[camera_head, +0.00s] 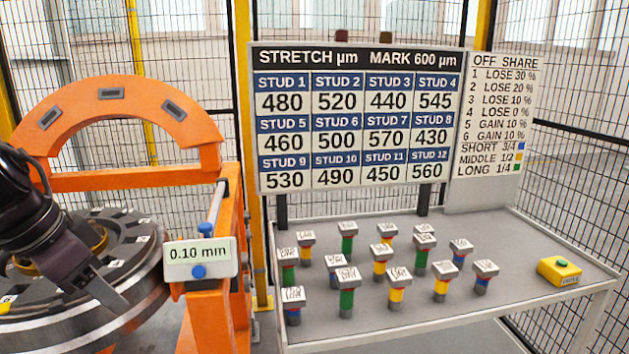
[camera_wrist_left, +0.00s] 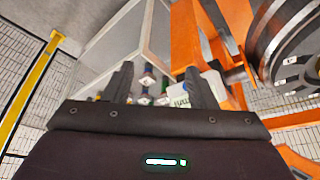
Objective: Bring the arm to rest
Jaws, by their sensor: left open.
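My left gripper (camera_head: 104,288) comes in from the left in the camera_head view, dark and pointing down to the right, in front of the grey wheel (camera_head: 140,285) with its slotted ring. Its two fingers also show in the wrist view, where the left gripper (camera_wrist_left: 158,84) is open, with nothing held between the fingertips. Whether the fingers touch the wheel I cannot tell. My right gripper is in neither view.
An orange gantry (camera_head: 120,178) arches over the wheel, with a 0.10 mm gauge (camera_head: 198,258) on its post. A grey table (camera_head: 420,325) holds several coloured studs (camera_head: 347,300) and a yellow button box (camera_head: 559,271). A stretch board (camera_head: 355,120) stands behind. Mesh fencing encloses the area.

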